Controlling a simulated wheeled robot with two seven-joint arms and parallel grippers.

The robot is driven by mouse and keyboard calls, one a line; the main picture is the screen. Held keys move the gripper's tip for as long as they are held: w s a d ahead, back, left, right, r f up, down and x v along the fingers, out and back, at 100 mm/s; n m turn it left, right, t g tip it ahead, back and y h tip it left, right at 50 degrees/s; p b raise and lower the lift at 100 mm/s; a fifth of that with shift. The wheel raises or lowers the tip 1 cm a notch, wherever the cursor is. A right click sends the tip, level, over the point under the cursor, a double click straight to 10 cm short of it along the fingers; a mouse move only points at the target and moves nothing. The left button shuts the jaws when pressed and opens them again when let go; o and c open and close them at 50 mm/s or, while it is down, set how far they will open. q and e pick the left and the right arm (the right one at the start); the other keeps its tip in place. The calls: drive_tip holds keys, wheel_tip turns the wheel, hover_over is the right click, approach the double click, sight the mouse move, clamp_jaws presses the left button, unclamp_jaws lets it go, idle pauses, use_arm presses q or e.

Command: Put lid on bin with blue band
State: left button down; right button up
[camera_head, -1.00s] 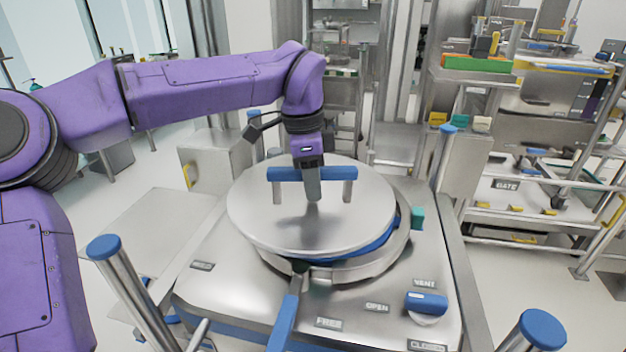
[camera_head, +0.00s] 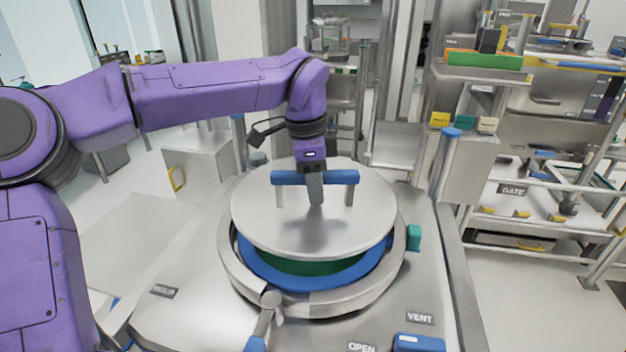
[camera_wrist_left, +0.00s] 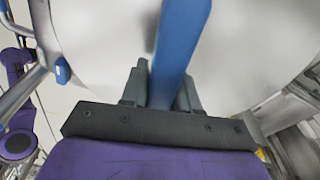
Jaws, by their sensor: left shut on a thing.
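The lid (camera_head: 300,228) is a round steel disc with a blue bar handle (camera_head: 342,177) on two posts. My left gripper (camera_head: 315,190) is shut on the middle of the handle and holds the lid above the bin. In the left wrist view the handle (camera_wrist_left: 178,50) runs between the dark fingers (camera_wrist_left: 160,85) over the pale lid (camera_wrist_left: 100,45). The bin's blue band (camera_head: 265,275) and green interior (camera_head: 315,266) show below the lid's front edge. The lid hides the bin's rear part. My right gripper is not in view.
A steel collar (camera_head: 340,299) with a clamp handle at the front (camera_head: 265,318) surrounds the bin. A teal block (camera_head: 414,238) sits at its right. A blue VENT handle (camera_head: 420,343) lies at front right. A blue-capped post (camera_head: 447,160) stands behind right.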

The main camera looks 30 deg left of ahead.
sight(314, 209)
use_arm(q)
drive_tip(key=shift+f, duration=0.35)
drive_tip(key=shift+s+a+f+b, duration=0.1)
drive_tip(key=shift+s+f+b, duration=0.2)
drive_tip(key=shift+f+b, duration=0.5)
drive_tip(key=shift+w+f+b, duration=0.2)
drive_tip(key=shift+f+b, duration=0.25)
drive_tip(key=shift+f, duration=0.55)
drive_tip(key=shift+s+f+b, duration=0.1)
drive_tip(key=shift+f+b, duration=0.25)
drive_tip(key=shift+f, duration=0.25)
drive_tip(key=shift+f+b, duration=0.75)
drive_tip(key=shift+b, duration=0.1)
drive_tip(key=shift+f, duration=0.1)
